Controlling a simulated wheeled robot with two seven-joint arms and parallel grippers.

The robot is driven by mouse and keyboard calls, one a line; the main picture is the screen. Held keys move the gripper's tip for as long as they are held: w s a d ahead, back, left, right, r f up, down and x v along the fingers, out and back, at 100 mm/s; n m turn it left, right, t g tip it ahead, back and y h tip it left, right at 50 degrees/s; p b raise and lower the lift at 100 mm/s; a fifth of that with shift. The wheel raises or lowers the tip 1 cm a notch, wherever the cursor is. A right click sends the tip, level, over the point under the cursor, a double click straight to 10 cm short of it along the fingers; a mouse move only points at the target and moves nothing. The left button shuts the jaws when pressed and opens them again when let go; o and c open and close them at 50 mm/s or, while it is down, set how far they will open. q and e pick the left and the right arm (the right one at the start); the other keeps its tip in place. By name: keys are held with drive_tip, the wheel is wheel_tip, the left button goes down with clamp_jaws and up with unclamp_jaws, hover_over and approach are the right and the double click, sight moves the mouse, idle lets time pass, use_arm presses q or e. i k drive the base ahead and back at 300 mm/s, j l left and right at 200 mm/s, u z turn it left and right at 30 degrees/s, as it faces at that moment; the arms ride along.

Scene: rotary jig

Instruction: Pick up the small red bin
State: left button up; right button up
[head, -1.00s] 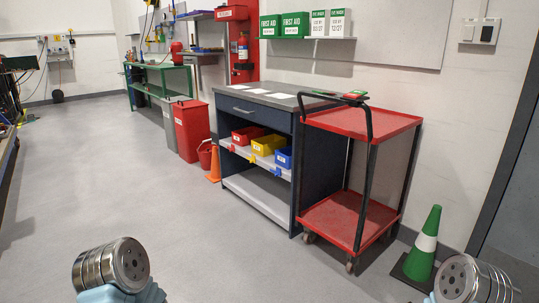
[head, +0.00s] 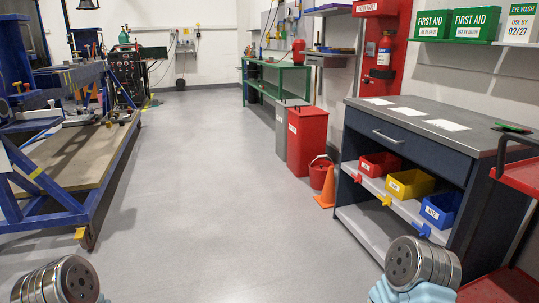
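The small red bin (head: 380,165) sits on the upper open shelf of a dark blue cabinet, at the right in the head view. It is the leftmost of three bins in a row, with a white label on its front. A yellow bin (head: 411,184) and a blue bin (head: 440,209) stand to its right. Neither of my grippers is in view. Only metal-capped parts of my arms show at the bottom left and bottom right, apart from the bins.
The dark blue cabinet (head: 395,140) has a grey top with white sheets. An orange cone (head: 327,192), a red bucket (head: 321,174) and a tall red waste bin (head: 307,140) stand left of it. A red cart (head: 520,178) is at the right edge. A blue-framed jig (head: 62,205) stands left. The middle floor is clear.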

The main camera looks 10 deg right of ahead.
sight(375, 166)
drive_tip(key=i+z, duration=0.15)
drive_tip(key=i, duration=0.25)
drive_tip(key=i+j+z, duration=0.15)
drive_tip(key=i, duration=0.3)
drive_tip(key=i+j+z, duration=0.2)
drive_tip(key=i, duration=0.2)
drive_tip(key=i+j+z, duration=0.15)
drive_tip(key=i+z, duration=0.15)
drive_tip(key=z, duration=0.15)
drive_tip(key=i+j+z, duration=0.2)
drive_tip(key=z, duration=0.3)
drive_tip(key=i+j+z, duration=0.25)
drive_tip(key=j+z, duration=0.2)
drive_tip(key=i+j+z, duration=0.15)
drive_tip(key=j+z, duration=0.3)
drive_tip(key=i+l, duration=0.05)
drive_tip(key=l, duration=0.05)
